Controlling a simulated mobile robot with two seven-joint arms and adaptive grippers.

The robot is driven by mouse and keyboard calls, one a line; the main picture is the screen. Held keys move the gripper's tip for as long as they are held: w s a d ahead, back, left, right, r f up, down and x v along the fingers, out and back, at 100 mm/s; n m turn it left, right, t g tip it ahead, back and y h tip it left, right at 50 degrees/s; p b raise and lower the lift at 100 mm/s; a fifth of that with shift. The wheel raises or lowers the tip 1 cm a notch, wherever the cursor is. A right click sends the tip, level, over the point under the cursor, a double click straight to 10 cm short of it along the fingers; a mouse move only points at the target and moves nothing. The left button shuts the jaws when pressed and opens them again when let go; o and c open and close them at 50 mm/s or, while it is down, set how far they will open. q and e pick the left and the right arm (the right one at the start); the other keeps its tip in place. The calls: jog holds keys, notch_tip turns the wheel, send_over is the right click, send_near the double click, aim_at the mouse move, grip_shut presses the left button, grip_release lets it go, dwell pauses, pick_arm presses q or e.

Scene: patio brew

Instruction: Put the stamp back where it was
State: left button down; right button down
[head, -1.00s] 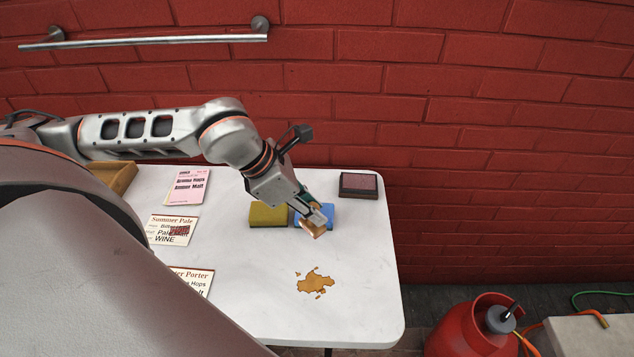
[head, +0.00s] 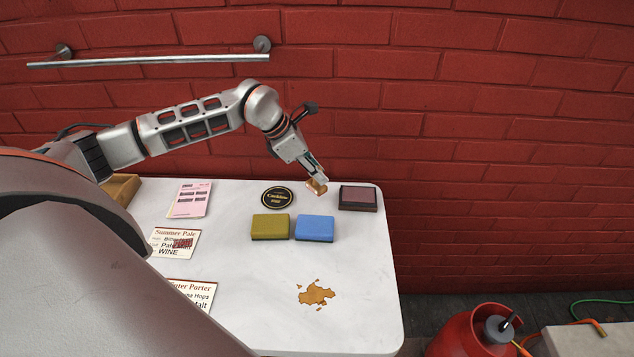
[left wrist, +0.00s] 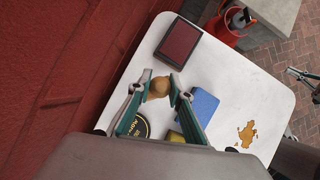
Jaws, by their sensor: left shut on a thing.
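The stamp (head: 318,187) is a small wooden piece held at the tip of my left gripper (head: 314,180). The left gripper is shut on it, over the back of the white table, between the round black coaster and the ink pad (head: 359,198). In the left wrist view the stamp's rounded brown top (left wrist: 159,87) sits between the two fingers (left wrist: 160,88). The ink pad, dark with a reddish top, is just beyond it there (left wrist: 178,43). I cannot tell whether the stamp touches the table.
A green sponge (head: 270,227) and a blue sponge (head: 314,229) lie in front of the gripper. The black coaster (head: 277,197) lies to its left. A brown spill (head: 316,293) is nearer the front. Cards (head: 174,243) lie at left; a red gas bottle (head: 470,333) stands beyond the right edge.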

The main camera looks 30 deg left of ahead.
aim_at(317, 183)
pick_arm(q)
notch_tip(317, 183, down, 4)
jog(key=shift+f, duration=0.1)
jog(key=shift+w+a+f, duration=0.15)
jog(key=shift+w+f, duration=0.05)
jog(key=c, duration=1.8)
grip_release()
jog(key=shift+c, duration=0.2)
jog(key=v, duration=1.2)
jog(key=shift+s, duration=0.1)
